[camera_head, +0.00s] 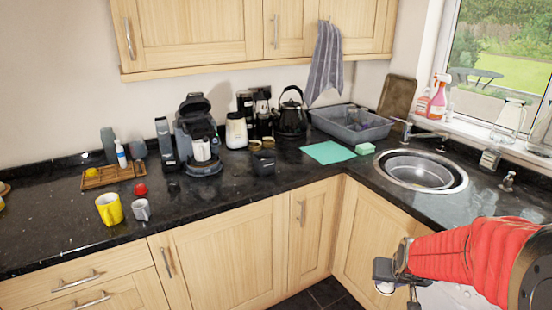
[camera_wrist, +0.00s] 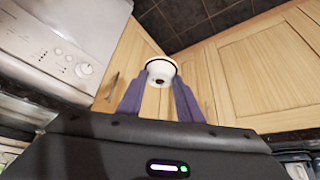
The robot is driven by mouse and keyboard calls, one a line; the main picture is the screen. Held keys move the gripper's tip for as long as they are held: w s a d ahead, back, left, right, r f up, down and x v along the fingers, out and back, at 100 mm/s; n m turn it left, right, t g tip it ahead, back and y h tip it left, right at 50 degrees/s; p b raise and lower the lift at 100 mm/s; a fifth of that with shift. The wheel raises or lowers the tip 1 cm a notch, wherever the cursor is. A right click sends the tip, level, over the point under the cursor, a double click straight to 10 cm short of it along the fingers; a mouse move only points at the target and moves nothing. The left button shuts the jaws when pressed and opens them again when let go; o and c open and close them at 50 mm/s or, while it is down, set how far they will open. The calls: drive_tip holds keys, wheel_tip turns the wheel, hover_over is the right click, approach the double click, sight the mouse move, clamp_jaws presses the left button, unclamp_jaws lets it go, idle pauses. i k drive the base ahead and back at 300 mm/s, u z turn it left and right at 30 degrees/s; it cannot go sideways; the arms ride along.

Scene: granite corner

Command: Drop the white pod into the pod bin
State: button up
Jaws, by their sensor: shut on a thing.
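The white pod (camera_wrist: 161,71) is between the two purple-grey fingers of my gripper (camera_wrist: 160,85) in the wrist view. A small white part of the pod (camera_head: 385,288) also shows in the head view, at my gripper (camera_head: 389,280). My gripper is shut on the pod and is low at the right, in front of the cupboard doors and away from the worktop items. A small dark open box (camera_head: 263,164) stands on the worktop right of the coffee machine (camera_head: 198,137); it may be the pod bin, but no label is readable.
A kettle (camera_head: 291,116), a grey basin (camera_head: 350,124), a teal cloth (camera_head: 328,152) and the sink (camera_head: 420,172) lie toward the right. The front worktop middle is clear.

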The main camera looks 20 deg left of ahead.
sight(264, 163)
drive_tip(key=u, duration=0.05)
drive_tip(key=i, duration=1.4)
drive_tip(key=z, duration=1.1)
drive_tip(key=i, duration=0.15)
drive_tip(key=u, duration=3.1)
drive_tip(key=k, duration=0.4)
